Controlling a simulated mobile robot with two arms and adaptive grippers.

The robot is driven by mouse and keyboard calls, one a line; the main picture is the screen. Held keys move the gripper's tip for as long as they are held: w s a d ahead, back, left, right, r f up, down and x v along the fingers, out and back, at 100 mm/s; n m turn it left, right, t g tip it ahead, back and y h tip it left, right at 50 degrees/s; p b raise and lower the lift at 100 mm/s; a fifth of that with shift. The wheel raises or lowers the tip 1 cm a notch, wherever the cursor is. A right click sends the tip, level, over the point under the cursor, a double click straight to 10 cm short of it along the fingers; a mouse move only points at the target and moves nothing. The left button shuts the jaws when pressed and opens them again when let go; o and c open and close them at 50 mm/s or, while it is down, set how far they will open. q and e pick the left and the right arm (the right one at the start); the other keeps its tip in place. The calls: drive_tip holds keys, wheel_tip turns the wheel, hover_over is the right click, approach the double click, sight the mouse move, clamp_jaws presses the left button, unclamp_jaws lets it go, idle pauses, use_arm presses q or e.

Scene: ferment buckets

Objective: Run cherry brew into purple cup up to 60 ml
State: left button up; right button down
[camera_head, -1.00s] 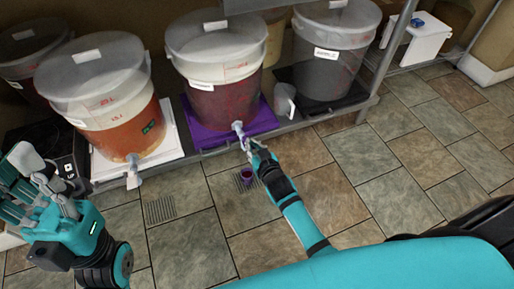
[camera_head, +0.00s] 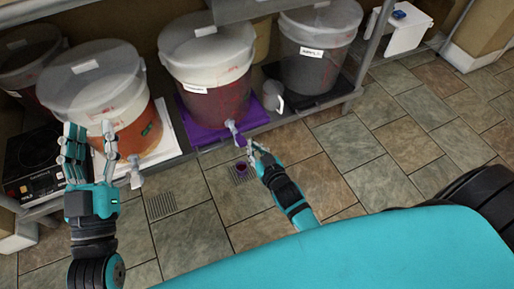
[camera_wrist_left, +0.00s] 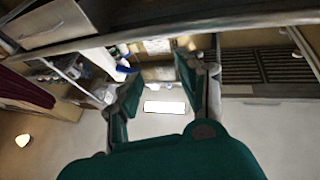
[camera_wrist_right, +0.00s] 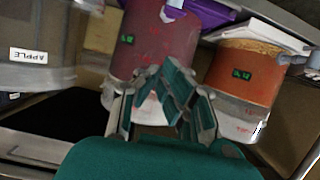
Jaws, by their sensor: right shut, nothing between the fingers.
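A bucket of dark red brew (camera_head: 225,100) stands in the middle of the shelf on a purple mat (camera_head: 205,132); its label is too small to read. Its pale tap (camera_head: 232,128) points out over the floor. The small purple cup (camera_head: 242,168) appears below the tap, by a floor drain; its fill level is too small to tell. My right gripper (camera_head: 254,152) is shut and empty, close to the tap and above the cup; I cannot tell whether it touches the tap. My left gripper (camera_head: 90,143) is open and empty, raised in front of the orange bucket.
The orange bucket (camera_head: 120,140) with its own tap (camera_head: 135,172) stands left. A grey bucket (camera_head: 312,62), labelled APPLE in the right wrist view (camera_wrist_right: 30,55), stands right. A pale jug (camera_head: 272,95) sits between buckets. A hob (camera_head: 35,165) is far left.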

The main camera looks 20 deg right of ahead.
use_arm(q)
drive_tip(key=shift+w+a+f+g+y, duration=0.1)
drive_tip(key=shift+w+f+g+y, duration=0.1)
drive_tip(key=shift+f+g, duration=0.35)
drive_tip(key=shift+w+a+f+g+y, duration=0.15)
drive_tip(key=shift+f+g+y, duration=0.1)
drive_tip(key=shift+f, duration=0.55)
use_arm(e)
drive_tip(key=shift+v, duration=0.8)
use_arm(q)
drive_tip(key=shift+d, duration=0.1)
